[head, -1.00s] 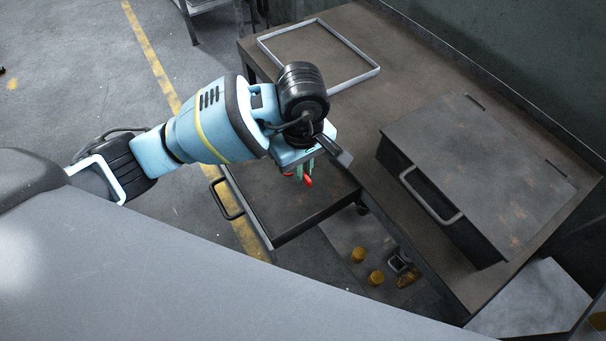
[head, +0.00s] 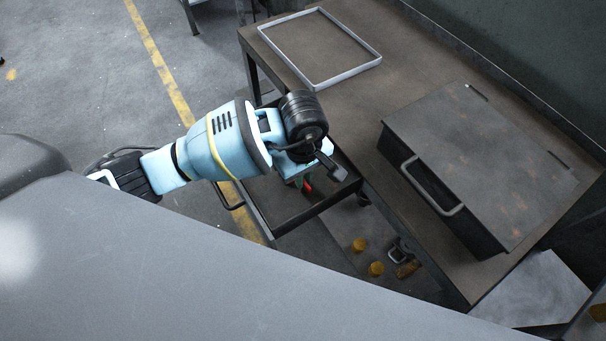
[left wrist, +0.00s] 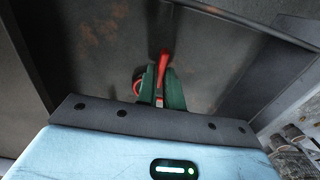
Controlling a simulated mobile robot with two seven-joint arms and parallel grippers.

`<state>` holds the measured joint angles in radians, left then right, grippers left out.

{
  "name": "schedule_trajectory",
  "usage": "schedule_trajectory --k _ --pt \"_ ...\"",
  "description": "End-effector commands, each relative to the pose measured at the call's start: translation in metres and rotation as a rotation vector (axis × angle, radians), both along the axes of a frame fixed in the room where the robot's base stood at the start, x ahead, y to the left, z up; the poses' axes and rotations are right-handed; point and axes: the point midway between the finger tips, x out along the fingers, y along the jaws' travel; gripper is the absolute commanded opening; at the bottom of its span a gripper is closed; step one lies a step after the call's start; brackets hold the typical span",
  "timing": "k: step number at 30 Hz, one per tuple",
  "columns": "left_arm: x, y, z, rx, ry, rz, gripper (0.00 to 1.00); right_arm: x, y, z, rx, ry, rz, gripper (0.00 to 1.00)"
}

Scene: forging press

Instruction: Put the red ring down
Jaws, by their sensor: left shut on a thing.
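My left gripper (head: 303,184) is over the pulled-out drawer (head: 300,216) of the brown table. In the left wrist view its green fingers (left wrist: 159,84) are shut on the red ring (left wrist: 164,62). The ring's red parts show ahead of the fingers and at their left side; the rest is hidden behind them. In the head view only a small bit of the red ring (head: 309,188) shows beneath the wrist. I cannot tell whether the ring touches the drawer floor. My right gripper is not in view.
On the table (head: 345,110) lie an empty pale rectangular frame (head: 345,75) and a big dark lidded box (head: 480,165) with a handle. Yellow-brown pieces (head: 376,269) lie below, under the table's front edge. My grey body fills the lower left.

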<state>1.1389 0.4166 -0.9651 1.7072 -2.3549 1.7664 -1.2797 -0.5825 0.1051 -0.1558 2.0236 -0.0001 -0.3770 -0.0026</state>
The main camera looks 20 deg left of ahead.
Motion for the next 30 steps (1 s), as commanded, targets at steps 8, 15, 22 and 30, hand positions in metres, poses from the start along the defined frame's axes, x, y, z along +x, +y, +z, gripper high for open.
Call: schedule_trajectory --k 8,15,22,30 --pt "0.0 0.0 -0.003 -0.001 0.001 0.0 0.17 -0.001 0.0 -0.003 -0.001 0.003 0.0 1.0" --pt "0.0 0.0 -0.003 0.0 0.0 0.0 0.3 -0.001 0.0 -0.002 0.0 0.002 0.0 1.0" --pt "0.0 0.0 0.003 -0.001 -0.001 0.0 0.3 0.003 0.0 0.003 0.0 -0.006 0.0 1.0" --pt "0.001 0.0 0.046 -0.001 -0.005 -0.002 0.3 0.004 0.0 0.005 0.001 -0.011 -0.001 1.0"
